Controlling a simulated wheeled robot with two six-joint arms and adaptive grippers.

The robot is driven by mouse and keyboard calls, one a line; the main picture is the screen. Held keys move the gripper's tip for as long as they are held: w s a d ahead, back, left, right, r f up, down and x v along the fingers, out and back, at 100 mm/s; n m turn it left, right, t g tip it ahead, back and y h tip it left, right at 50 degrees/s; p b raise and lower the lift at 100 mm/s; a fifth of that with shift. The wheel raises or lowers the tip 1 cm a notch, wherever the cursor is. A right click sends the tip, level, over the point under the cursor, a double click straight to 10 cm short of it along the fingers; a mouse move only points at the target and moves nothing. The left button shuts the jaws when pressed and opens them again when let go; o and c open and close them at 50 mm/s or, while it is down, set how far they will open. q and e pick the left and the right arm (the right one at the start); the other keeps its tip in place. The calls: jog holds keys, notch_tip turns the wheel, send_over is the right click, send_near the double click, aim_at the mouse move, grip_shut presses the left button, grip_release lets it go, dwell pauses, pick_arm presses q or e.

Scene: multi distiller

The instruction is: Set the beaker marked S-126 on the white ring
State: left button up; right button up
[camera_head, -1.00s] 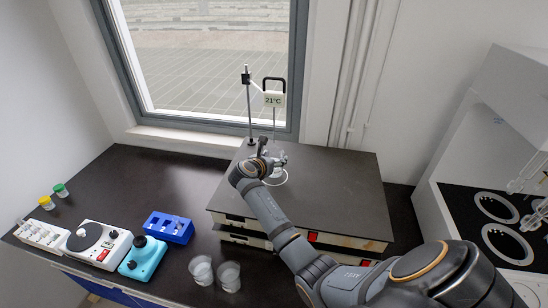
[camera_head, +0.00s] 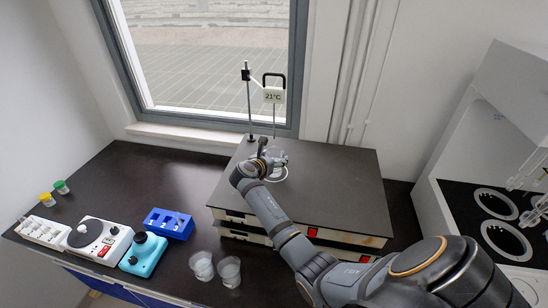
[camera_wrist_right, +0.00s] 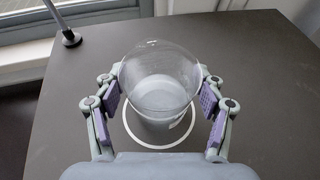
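A clear glass beaker (camera_wrist_right: 160,82) stands upright on the dark raised platform, with the white ring (camera_wrist_right: 145,143) showing around its base in the right wrist view. No marking is readable on it. In the head view the beaker (camera_head: 277,158) is partly hidden by my right gripper, and the ring (camera_head: 284,177) shows beside the gripper. My right gripper (camera_wrist_right: 160,96) has its purple-padded fingers on either side of the beaker, with narrow gaps between pads and glass; it looks open. My left gripper is not in view.
A stand with a 21°C display (camera_head: 274,96) rises behind the ring. Two other beakers (camera_head: 202,265) (camera_head: 229,271) stand at the bench front. A blue rack (camera_head: 169,224), a teal device (camera_head: 143,254) and a white stirrer (camera_head: 99,241) sit left. The platform's right side is clear.

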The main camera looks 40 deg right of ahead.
jog(key=shift+o, duration=1)
jog(key=v, duration=0.7)
jog(key=shift+a, duration=0.2)
jog(key=shift+s+d, duration=0.1)
